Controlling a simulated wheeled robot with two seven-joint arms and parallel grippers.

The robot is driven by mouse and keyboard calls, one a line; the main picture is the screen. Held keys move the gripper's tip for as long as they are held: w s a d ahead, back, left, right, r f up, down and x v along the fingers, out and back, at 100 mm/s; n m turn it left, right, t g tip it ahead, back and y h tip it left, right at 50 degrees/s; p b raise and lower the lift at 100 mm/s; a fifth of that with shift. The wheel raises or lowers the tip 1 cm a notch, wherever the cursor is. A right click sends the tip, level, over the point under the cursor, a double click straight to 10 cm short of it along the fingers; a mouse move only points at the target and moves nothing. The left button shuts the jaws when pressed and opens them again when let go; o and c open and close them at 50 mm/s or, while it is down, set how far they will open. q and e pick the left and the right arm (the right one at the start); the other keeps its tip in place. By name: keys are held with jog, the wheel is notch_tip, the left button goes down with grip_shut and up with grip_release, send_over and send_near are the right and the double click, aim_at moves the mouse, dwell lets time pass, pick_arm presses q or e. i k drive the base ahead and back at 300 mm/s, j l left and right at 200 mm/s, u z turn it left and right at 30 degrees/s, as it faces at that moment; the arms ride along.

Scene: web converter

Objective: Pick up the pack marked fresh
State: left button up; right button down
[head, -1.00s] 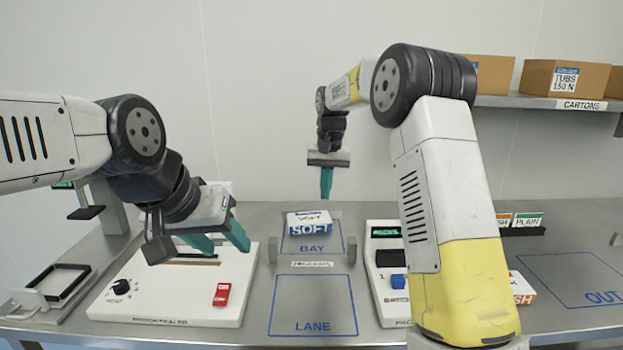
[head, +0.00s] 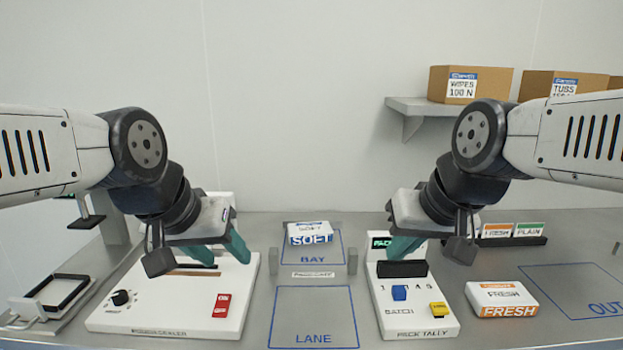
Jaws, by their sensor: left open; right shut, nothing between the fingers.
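The pack marked fresh (head: 502,298) is white with an orange edge and lies flat on the steel bench at the right, between the pack tally box and the OUT outline. My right gripper (head: 404,248) has teal fingers, is shut and empty, and hangs over the back of the pack tally box, to the left of and behind the fresh pack. My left gripper (head: 222,250) is open and empty over the sealer box at the left.
The pack tally box (head: 418,312) and the sealer box (head: 170,318) stand on the bench. FRESH and PLAIN cards (head: 513,232) stand at the back right. The LANE outline (head: 313,312) is empty.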

aim_at(488, 299)
jog(key=z, duration=1.5)
